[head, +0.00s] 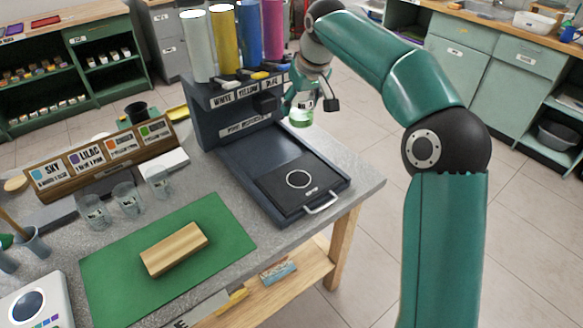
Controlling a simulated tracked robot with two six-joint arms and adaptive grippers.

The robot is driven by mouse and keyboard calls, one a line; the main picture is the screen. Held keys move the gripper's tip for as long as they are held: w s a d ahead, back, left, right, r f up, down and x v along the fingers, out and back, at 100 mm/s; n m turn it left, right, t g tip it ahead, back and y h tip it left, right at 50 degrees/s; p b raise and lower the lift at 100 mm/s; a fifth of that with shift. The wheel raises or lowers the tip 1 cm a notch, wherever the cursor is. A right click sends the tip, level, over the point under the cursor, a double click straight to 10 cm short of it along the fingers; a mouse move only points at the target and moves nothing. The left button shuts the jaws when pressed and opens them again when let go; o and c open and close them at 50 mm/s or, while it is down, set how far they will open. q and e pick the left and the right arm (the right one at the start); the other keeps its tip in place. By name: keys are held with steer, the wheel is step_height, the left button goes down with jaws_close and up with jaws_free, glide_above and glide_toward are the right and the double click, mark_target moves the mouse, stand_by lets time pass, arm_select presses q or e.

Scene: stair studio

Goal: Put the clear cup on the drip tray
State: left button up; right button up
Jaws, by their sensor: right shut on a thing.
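My right gripper (301,104) hangs from the green arm at the upper middle of the head view, beside the right end of the paint dispenser. It is shut on a small clear cup (300,119) that looks pale green, held in the air behind and above the drip tray; the gripper partly hides it. The black drip tray (283,193), with a white ring mark and a front handle, lies in the dispenser's base and is empty. Three other clear cups (127,199) stand in a row at the left. My left gripper is not in view.
The dark paint dispenser (238,126) carries tall colour tubes behind the tray. A green mat (110,285) with a wooden block (174,249) lies in front. A wooden label rack (100,156) stands at the left. The table's right edge is close to the tray.

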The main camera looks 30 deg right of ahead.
steer(key=shift+w+a+f+b, duration=0.1)
steer(key=shift+f+b, duration=0.55)
steer(key=shift+f, duration=8.9)
steer(key=shift+f, duration=0.1)
steer(key=o, duration=1.3)
steer(key=v, duration=1.2)
steer(key=shift+a+b, duration=0.1)
steer(key=shift+b, duration=0.2)
